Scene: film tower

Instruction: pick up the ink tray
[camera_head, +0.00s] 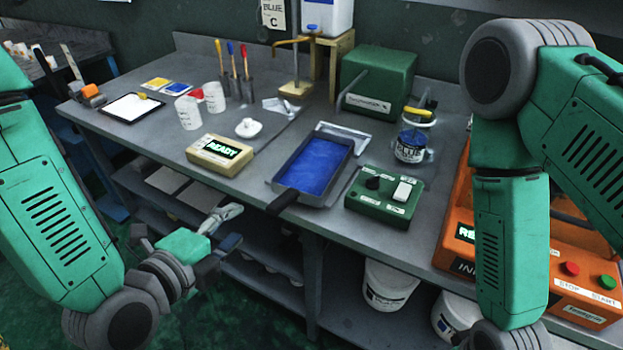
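The ink tray (337,187) is a dark rectangular tray with a flat blue surface inside. It lies on the grey workbench, with its black handle (283,203) sticking out past the bench's front edge. My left gripper (229,228) is in front of the bench, to the left of and below the handle, and apart from it. Its two fingers are spread with nothing seen between them. My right arm comes down at the right of the picture; its gripper is outside the view.
A green switch box (376,208) sits right of the tray and a beige READY box (213,157) left of it. An orange machine (572,262) is at right. White buckets (388,284) stand below.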

